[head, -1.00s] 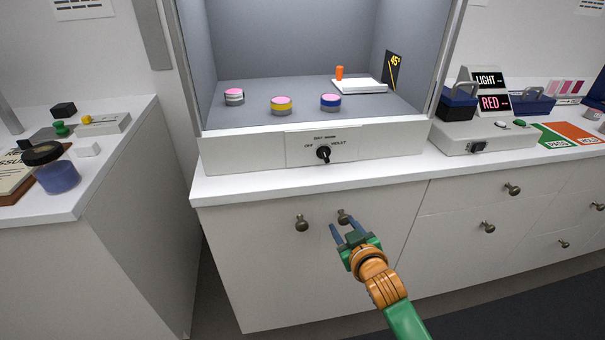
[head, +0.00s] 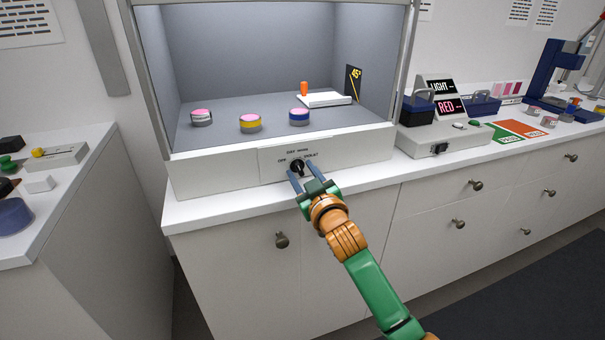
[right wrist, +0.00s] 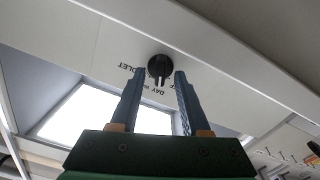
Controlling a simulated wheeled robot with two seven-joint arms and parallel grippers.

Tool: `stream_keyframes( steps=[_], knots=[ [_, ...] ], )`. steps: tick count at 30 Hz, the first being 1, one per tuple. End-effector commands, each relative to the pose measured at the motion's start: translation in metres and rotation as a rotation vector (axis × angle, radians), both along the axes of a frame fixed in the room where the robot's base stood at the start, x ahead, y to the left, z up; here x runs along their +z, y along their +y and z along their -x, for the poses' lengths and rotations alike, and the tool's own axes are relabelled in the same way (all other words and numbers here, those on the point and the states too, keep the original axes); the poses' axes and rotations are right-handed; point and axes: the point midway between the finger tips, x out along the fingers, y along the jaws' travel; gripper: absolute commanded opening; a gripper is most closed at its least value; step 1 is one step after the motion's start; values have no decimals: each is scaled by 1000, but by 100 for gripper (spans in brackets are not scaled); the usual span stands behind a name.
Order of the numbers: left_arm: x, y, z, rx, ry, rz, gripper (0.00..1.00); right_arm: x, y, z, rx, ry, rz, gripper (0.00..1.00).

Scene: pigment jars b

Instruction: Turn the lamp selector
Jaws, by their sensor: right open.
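The lamp selector (head: 297,166) is a black round knob on the white front panel of the light booth, with small lettering around it reading OFF, DAY, WARM and VIOLET. In the right wrist view the knob (right wrist: 160,67) shows a raised bar between the fingertips. My right gripper (head: 301,177) is open, its two blue fingers on either side of the knob in the head view. In the right wrist view the gripper (right wrist: 160,78) has a gap on each side of the bar; I cannot tell if it touches. My left gripper is not in view.
The booth floor (head: 225,137) carries jars with pink tops: white (head: 202,119), yellow (head: 250,124) and blue (head: 299,118). A white stand (head: 325,100) is behind them. A LIGHT/RED sign box (head: 440,143) stands right of the booth. Counter edge (head: 230,215) lies below the panel.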

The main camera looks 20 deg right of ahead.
Motion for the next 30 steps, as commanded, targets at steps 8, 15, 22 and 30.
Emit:
stream_keyframes(
  steps=[8, 15, 22, 30],
  knots=[
    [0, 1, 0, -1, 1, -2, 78, 0, 0, 0, 0, 1, 0, 0],
    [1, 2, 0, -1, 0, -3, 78, 0, 0, 0, 0, 1, -10, 0],
    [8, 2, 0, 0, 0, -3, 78, 1, 0, 0, 0, 6, -103, 0],
    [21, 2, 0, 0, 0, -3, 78, 2, -1, 0, -1, 14, -314, 0]
  ],
)
